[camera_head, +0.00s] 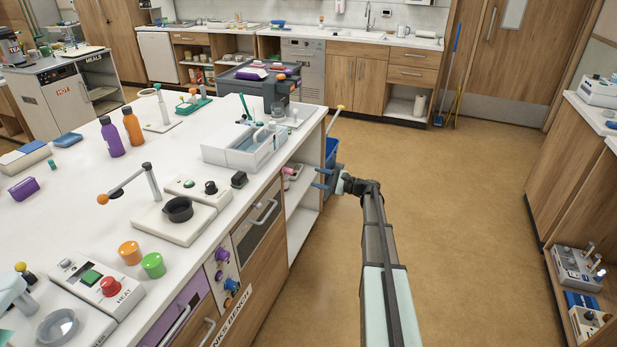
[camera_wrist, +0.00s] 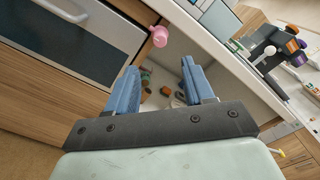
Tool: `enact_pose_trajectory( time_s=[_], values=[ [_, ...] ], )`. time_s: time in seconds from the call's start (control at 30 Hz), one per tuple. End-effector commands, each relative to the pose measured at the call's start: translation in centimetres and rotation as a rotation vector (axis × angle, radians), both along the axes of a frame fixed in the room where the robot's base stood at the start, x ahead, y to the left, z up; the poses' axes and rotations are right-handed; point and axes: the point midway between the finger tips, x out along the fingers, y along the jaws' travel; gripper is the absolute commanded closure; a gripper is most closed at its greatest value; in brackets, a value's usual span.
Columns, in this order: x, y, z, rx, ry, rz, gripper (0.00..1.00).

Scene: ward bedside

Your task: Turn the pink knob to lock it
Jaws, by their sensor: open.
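The pink knob (camera_wrist: 159,36) shows in the wrist view on the bench front, beside the edge of the open shelf bay. In the head view a small pink shape (camera_head: 296,170) at the bench's shelf end appears to be the same knob. My gripper (camera_head: 320,178) is out over the aisle, to the right of it, with its fingers toward the bench. In the wrist view my gripper's (camera_wrist: 160,66) blue fingers are spread and empty. The knob appears beyond the fingertips, between their lines, apart from both. Its lock marking is too small to tell.
The white bench top (camera_head: 90,190) carries bottles, a tray (camera_head: 245,148) and devices. Below it are an oven-like drawer (camera_head: 257,222) and open shelves (camera_head: 302,205). A blue bin (camera_head: 331,148) stands behind my gripper. The brown floor (camera_head: 460,220) to the right is clear.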

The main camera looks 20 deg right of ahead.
Motion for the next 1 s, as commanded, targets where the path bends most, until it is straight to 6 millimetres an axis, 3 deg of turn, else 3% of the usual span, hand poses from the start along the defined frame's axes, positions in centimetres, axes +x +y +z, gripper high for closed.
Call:
enact_pose_trajectory(
  time_s=[0.27,1.0],
  values=[
    [-1.4,-1.4,0.0,0.000,0.000,0.000,0.48],
    [-1.4,-1.5,0.0,-0.044,-0.043,-0.002,0.48]
  ],
)
